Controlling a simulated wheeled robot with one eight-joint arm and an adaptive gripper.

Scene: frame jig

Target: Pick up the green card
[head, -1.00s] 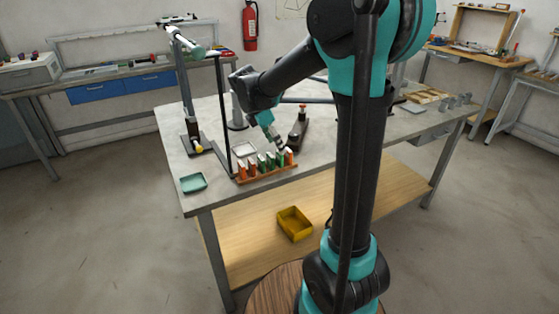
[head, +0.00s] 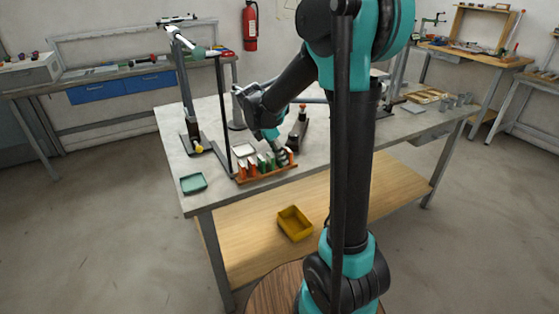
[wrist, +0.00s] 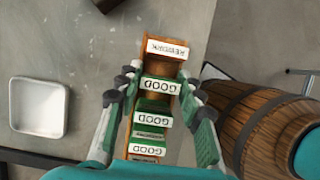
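A wooden rack (head: 266,175) holds a row of upright orange and green cards near the table's front edge. In the wrist view, the green cards carry white GOOD labels and the orange ones REWORK labels. My gripper (wrist: 160,82) is open, with its fingers on either side of the green card (wrist: 160,86) behind the far orange card (wrist: 166,48). The fingertips are close to that card's edges; I cannot tell whether they touch. Another green card (wrist: 152,115) stands nearer the palm. In the head view my gripper (head: 281,155) is low over the rack's right part.
A white tray (wrist: 38,107) lies left of the rack in the wrist view. A teal tray (head: 193,183) sits on the front left table corner. A dark stand (head: 190,140) rises behind it. A yellow bin (head: 294,223) is on the lower shelf.

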